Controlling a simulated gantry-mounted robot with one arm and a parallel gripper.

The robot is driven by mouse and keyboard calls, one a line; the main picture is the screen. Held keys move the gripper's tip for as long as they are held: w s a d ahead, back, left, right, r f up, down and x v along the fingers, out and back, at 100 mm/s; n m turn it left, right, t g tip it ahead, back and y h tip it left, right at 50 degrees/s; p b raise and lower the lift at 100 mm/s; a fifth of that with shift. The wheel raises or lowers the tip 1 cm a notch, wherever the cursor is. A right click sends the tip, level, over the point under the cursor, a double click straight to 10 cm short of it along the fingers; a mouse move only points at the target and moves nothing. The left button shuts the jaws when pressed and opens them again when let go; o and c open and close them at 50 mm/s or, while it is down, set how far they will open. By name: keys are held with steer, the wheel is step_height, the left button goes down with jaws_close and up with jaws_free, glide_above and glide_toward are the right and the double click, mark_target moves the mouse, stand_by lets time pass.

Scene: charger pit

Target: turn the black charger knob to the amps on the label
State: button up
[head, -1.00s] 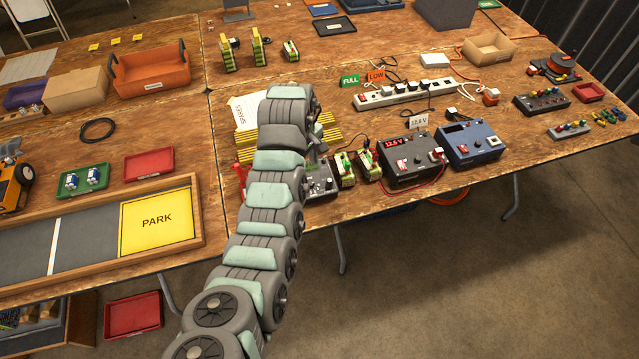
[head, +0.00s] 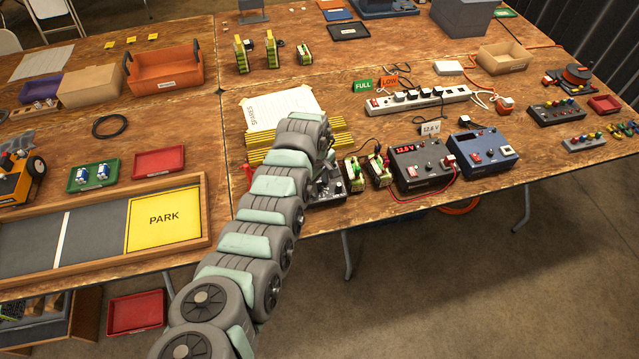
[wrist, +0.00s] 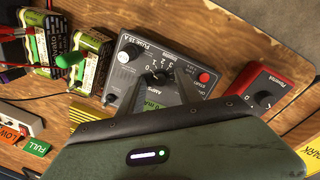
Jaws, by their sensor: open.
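In the wrist view a grey charger box (wrist: 185,62) has a black knob (wrist: 158,79) on its face, ringed by white numbers, with AMPS printed beside it. The knob's exact setting is too small to read for sure. My gripper (wrist: 156,92) is open, its grey fingers reaching over the charger near the knob. I cannot tell whether they touch it. Its dark green body hides the charger's lower part. I cannot make out a label giving the amps.
A red device (wrist: 262,98) with a black knob sits right of the charger in the wrist view. Green-and-yellow batteries (head: 355,172) stand close beside the charger, before a dark meter box (head: 420,165) and a blue box (head: 483,152). A power strip (head: 418,100) lies behind.

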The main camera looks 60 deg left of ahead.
jaws_close()
stand_by(0.4)
